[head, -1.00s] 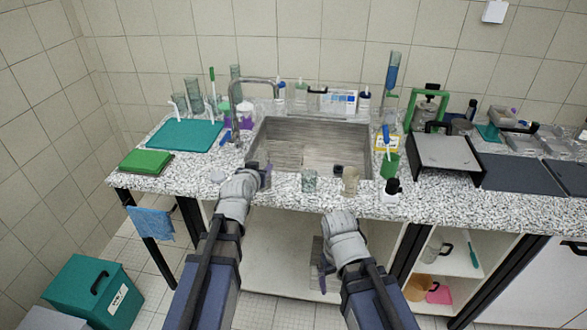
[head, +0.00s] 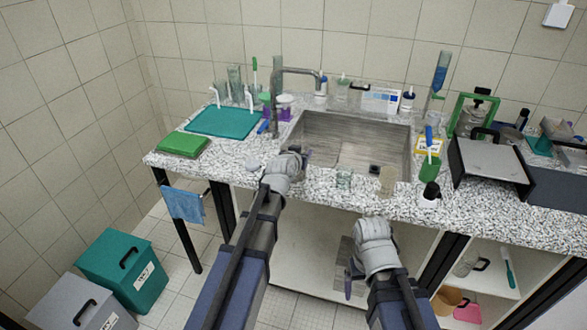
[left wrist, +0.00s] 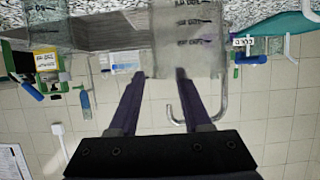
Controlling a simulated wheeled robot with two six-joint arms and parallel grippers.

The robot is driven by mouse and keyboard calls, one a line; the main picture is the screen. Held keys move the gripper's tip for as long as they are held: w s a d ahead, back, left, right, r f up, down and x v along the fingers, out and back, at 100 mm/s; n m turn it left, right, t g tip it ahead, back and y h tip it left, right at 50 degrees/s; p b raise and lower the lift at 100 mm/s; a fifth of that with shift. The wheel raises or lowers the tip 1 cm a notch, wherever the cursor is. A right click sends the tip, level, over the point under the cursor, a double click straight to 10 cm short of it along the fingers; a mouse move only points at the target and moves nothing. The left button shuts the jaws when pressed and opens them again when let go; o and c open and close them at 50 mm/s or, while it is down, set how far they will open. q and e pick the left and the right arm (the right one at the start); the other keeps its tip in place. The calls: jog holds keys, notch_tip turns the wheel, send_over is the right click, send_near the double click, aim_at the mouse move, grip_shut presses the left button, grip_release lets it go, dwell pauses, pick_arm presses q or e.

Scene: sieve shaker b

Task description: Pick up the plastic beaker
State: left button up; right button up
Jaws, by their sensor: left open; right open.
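Two small beakers stand near the counter's front edge before the sink: a greenish clear one (head: 343,180) and a beige translucent one (head: 388,181). I cannot tell for sure which is the plastic beaker. My left gripper (head: 305,158) is open and empty, left of both. In the left wrist view, which is upside down, a cloudy graduated beaker (left wrist: 188,38) lies beyond the open fingertips (left wrist: 160,74), apart from them as far as I can tell. Another graduated beaker (left wrist: 40,25) is at upper left. My right gripper (head: 352,278) is open below the counter's front edge.
The sink (head: 350,130) with its tap (head: 290,70) lies behind the beakers. A dark-capped bottle (head: 429,196) and a green cup (head: 430,168) stand to the right. A teal mat (head: 220,122) and green pad (head: 183,145) lie left. The counter edge is close to both arms.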

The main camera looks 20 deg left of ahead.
pick_arm(q)
jog(key=shift+w+f, duration=0.1)
jog(key=shift+w, duration=0.25)
jog(key=shift+s, duration=0.1)
grip_shut()
jog(key=shift+s, duration=0.1)
dwell(1.0)
